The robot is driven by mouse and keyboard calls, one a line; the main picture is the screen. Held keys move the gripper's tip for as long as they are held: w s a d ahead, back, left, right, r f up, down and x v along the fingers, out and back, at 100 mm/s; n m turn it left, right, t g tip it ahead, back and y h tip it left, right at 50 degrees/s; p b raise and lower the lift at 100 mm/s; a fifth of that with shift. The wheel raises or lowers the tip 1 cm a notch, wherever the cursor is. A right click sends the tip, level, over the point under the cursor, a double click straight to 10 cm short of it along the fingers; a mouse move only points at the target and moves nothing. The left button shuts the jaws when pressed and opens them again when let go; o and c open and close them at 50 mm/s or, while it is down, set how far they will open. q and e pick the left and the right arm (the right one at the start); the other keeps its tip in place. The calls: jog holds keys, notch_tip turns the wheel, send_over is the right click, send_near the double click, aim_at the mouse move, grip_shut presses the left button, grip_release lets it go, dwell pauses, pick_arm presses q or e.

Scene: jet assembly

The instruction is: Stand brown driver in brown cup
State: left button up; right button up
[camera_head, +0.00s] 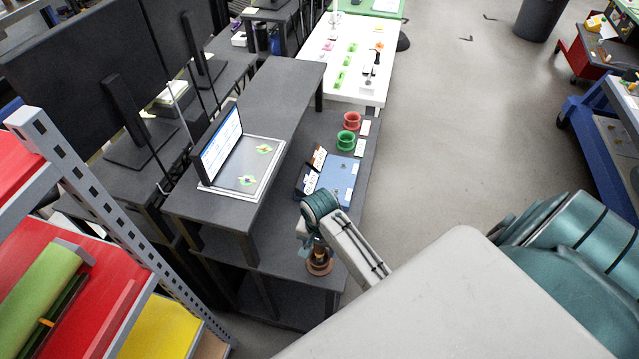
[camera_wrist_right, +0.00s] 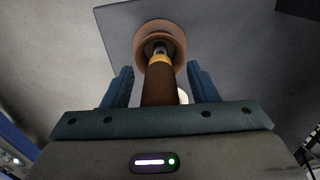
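The brown cup (camera_head: 319,267) stands at the near end of the low dark table. It also shows at the top of the right wrist view (camera_wrist_right: 143,45). The brown driver (camera_wrist_right: 159,84), with a yellow ring, points its far end into the mouth of the cup. How deep it sits is hidden. My right gripper (camera_wrist_right: 160,80) is over the cup, with its blue fingers on either side of the driver's handle. A gap shows between each finger and the handle, so it looks open. In the head view my right wrist (camera_head: 320,205) covers most of it. My left gripper is not in view.
A green cup (camera_head: 345,141) and a red cup (camera_head: 351,121) stand farther back on the low table, past a blue case (camera_head: 335,178). A raised dark shelf holding a laptop (camera_head: 222,142) is left of my arm. Open floor lies to the right.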

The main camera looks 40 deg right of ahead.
notch_tip(320, 180, up, 8)
jog(key=shift+r+b, duration=0.1)
jog(key=shift+b, duration=1.05)
jog(key=shift+r+p, duration=0.8)
jog(key=shift+p, duration=0.1)
jog(key=shift+r+p, duration=0.35)
jog(key=shift+r, duration=0.2)
jog(key=shift+s, duration=0.1)
